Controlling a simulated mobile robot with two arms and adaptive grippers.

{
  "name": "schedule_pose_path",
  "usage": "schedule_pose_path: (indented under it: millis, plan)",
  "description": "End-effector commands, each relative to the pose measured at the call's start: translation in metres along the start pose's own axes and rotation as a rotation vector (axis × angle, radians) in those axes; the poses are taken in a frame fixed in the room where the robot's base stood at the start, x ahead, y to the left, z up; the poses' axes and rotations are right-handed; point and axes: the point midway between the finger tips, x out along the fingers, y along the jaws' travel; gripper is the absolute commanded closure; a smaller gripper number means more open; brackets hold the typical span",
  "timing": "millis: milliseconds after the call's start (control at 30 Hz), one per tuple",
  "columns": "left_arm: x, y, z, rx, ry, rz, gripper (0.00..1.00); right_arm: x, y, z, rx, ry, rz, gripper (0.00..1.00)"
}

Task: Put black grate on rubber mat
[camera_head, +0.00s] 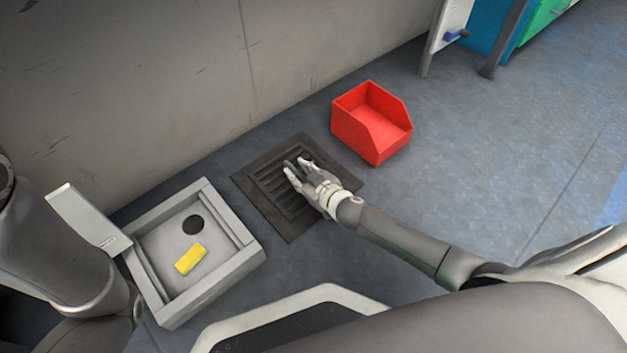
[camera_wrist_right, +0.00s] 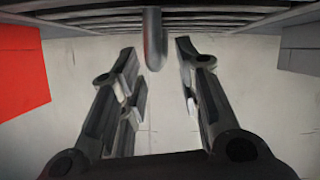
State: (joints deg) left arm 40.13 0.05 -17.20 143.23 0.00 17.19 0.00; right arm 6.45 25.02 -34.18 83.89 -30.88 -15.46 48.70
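The black grate (camera_head: 276,187) is a slatted dark panel lying flat within the outline of the dark square rubber mat (camera_head: 289,231) on the floor. In the right wrist view, the grate's slats (camera_wrist_right: 230,20) cross the top, and a rounded grey handle (camera_wrist_right: 154,45) projects from them. My right gripper (camera_head: 296,167) is over the grate. In the wrist view its fingers (camera_wrist_right: 158,62) are apart, one on each side of the handle, with gaps visible. My left arm shows at the left edge, but its gripper is not visible.
A red bin (camera_head: 371,128) stands just beyond the mat. A grey open box (camera_head: 213,285) with a raised lid (camera_head: 87,217) stands to its left, holding a yellow block (camera_head: 190,259). A wall (camera_head: 150,90) runs behind. The floor at right is clear.

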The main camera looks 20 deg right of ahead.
Motion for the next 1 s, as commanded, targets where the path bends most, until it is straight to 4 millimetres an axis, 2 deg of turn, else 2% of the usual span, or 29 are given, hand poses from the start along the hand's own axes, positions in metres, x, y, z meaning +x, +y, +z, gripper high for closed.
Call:
schedule_pose_path:
  millis: [33, 200, 500, 700, 1000]
  plan:
    - [0.009, -0.002, 0.003, 0.0, 0.0, 0.0, 1.0, -0.01, 0.0, -0.003, 0.002, -0.003, -0.001, 0.69]
    - [0.026, -0.005, 0.009, 0.0, 0.0, 0.0, 1.0, -0.041, 0.0, -0.004, 0.003, -0.003, -0.002, 0.69]
    - [0.049, -0.01, 0.017, 0.0, 0.0, 0.0, 1.0, -0.09, 0.0, -0.003, 0.002, -0.003, -0.001, 0.69]
    - [0.055, -0.011, 0.019, 0.0, 0.0, 0.0, 1.0, -0.107, 0.0, -0.001, 0.0, -0.001, 0.0, 0.69]
    - [0.055, -0.011, 0.019, 0.0, 0.0, 0.0, 1.0, -0.11, 0.0, -0.001, -0.001, 0.001, 0.0, 0.69]
